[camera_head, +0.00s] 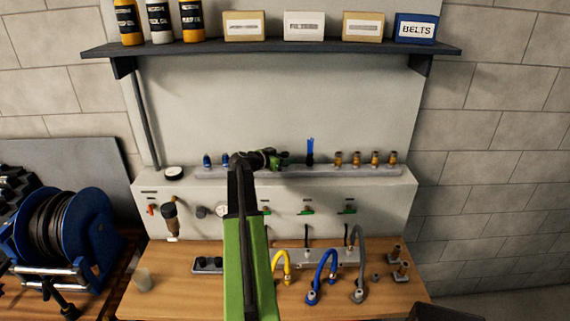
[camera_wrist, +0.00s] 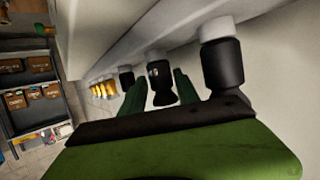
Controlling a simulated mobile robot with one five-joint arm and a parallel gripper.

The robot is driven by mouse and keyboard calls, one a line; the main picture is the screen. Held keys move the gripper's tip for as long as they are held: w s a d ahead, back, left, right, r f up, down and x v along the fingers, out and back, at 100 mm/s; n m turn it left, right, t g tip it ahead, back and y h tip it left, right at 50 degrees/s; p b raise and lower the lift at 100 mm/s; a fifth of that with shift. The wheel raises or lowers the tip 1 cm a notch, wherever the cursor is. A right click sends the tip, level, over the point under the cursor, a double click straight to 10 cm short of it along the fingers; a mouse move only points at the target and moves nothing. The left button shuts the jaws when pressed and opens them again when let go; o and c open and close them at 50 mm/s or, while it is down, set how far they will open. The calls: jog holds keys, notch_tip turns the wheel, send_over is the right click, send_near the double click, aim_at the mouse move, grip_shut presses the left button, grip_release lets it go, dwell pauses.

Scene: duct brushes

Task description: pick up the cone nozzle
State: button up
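My gripper (camera_head: 279,160) reaches over the back rail, pointing right in the head view. In the wrist view my gripper (camera_wrist: 159,82) is open, with a dark green finger on each side of a short black nozzle (camera_wrist: 161,92) that flares at its end. It may be the cone nozzle; I cannot tell for certain. Gaps show between it and the fingers. A pale collar joins it to the rail. In the head view my gripper and arm hide this part of the rail.
A larger black piece (camera_wrist: 222,68) is close beside the right finger. Blue fittings (camera_head: 216,160), a blue brush (camera_head: 310,152) and several brass fittings (camera_head: 357,159) stand along the rail (camera_head: 345,170). A shelf (camera_head: 270,47) is above; hoses (camera_head: 322,275) stand on the bench (camera_head: 205,295).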

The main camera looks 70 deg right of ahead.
aim_at(286, 153)
grip_shut()
jog(key=shift+r+p, duration=0.45)
jog(key=shift+p, duration=0.05)
notch_tip(286, 153, up, 4)
jog(key=p, duration=0.4)
jog(key=shift+s+a, duration=0.1)
jog(key=s+a+r+p, duration=0.6)
jog(key=s+a, duration=0.1)
jog(key=s, duration=0.1)
jog(key=shift+s+a, duration=0.3)
